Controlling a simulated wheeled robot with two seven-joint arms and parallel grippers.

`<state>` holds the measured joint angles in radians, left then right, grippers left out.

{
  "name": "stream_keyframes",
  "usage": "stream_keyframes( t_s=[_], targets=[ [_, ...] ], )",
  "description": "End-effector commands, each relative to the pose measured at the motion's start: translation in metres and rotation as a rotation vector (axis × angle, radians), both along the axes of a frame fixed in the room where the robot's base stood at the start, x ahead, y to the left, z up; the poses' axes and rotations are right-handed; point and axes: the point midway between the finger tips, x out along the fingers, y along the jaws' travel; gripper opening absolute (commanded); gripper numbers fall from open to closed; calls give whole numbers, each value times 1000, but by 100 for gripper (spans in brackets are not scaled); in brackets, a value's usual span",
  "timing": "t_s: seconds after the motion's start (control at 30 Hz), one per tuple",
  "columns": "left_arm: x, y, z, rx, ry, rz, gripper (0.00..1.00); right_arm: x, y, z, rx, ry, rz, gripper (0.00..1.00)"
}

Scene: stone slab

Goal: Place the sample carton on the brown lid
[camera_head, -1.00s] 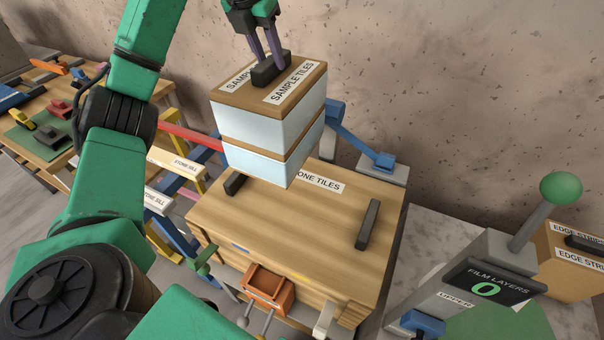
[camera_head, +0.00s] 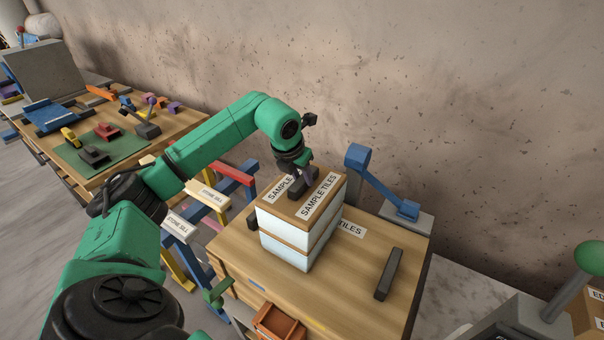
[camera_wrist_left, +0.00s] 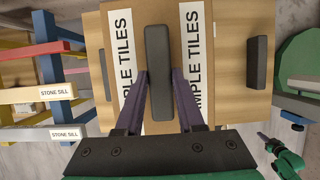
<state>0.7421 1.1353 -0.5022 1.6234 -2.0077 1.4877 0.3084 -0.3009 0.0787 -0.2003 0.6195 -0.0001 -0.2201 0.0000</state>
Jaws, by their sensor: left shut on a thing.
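The sample carton (camera_head: 285,249), a pale blue-white box with a brown top and "SAMPLE TILES" labels, is over the left part of the brown lid (camera_head: 345,285). The lid is a wide wooden top with a "TILES" label, partly covered by the carton, and dark bar handles at its sides. My left gripper (camera_head: 301,178) is shut on the carton's dark handle from above. In the left wrist view, its purple-grey fingers (camera_wrist_left: 161,84) are on both sides of that handle. The carton looks upright; I cannot tell whether its bottom touches the lid.
A dark handle (camera_head: 388,273) stands on the lid's right side. A blue lever (camera_head: 378,182) rises behind the lid. Coloured racks with stone sills (camera_head: 214,197) are at left, an orange bin (camera_head: 278,323) in front, and a green-knobbed lever (camera_head: 592,256) at right.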

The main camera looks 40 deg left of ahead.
Motion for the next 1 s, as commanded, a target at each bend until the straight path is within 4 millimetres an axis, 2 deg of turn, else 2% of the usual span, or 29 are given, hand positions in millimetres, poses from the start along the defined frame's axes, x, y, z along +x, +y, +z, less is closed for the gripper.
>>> stream_keyframes(
  t_s=[0.17,0.2,0.23,0.27,0.57,0.67,0.77,1.0],
  targets=[
    [1,0,2,-1,-5,1,0,1,0,-1,0,-1,0,0],
    [0,0,0,0,0,0,52,1,0,-1,0,-2,0,0],
    [0,0,0,0,0,0,64,1,0,-1,0,-2,0,0],
    [0,0,0,0,0,0,67,1,0,-1,0,-2,0,0],
    [0,0,1,0,-1,0,67,1,0,-1,-1,-2,0,0],
    [-3,0,10,-1,-4,1,67,2,0,-5,-1,-2,0,0],
    [-11,0,28,1,-7,0,67,2,0,-13,0,-3,0,0],
    [-36,-2,89,-1,-6,0,67,2,-1,-22,-1,-2,0,0]
  ],
)
